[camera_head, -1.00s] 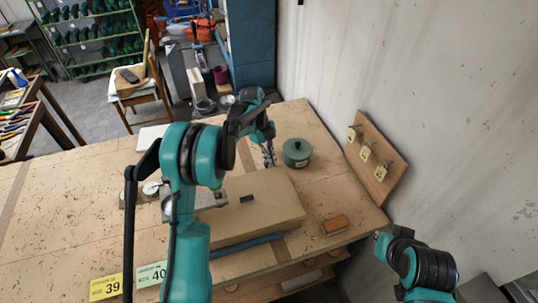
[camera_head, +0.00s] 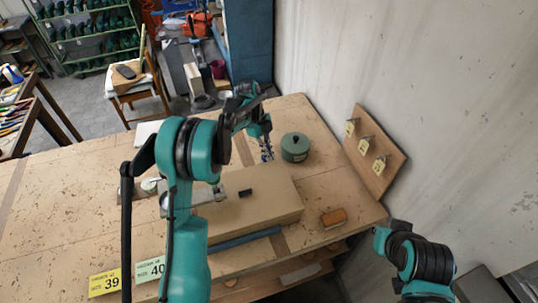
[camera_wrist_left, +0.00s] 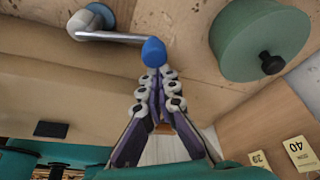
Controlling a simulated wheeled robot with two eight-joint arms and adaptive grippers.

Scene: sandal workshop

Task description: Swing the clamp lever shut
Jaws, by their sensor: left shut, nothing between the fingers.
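The clamp lever (camera_wrist_left: 122,37) shows in the left wrist view as a thin grey bar. It runs from a round pivot (camera_wrist_left: 91,22) at the upper left to a blue knob (camera_wrist_left: 153,51). My left gripper (camera_wrist_left: 157,72) is shut and empty, with its fingertips right at the knob's lower edge. I cannot tell whether they touch it. In the head view the left gripper (camera_head: 266,150) is over the bench beside the green pot, and I cannot make out the lever there.
A green lidded pot (camera_head: 295,148) stands close right of the left gripper. A large tan block (camera_head: 255,210) with a small black piece lies nearer. A brown brush-like block (camera_head: 333,218) is near the bench's right edge. A tagged hook board (camera_head: 372,150) leans on the wall.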

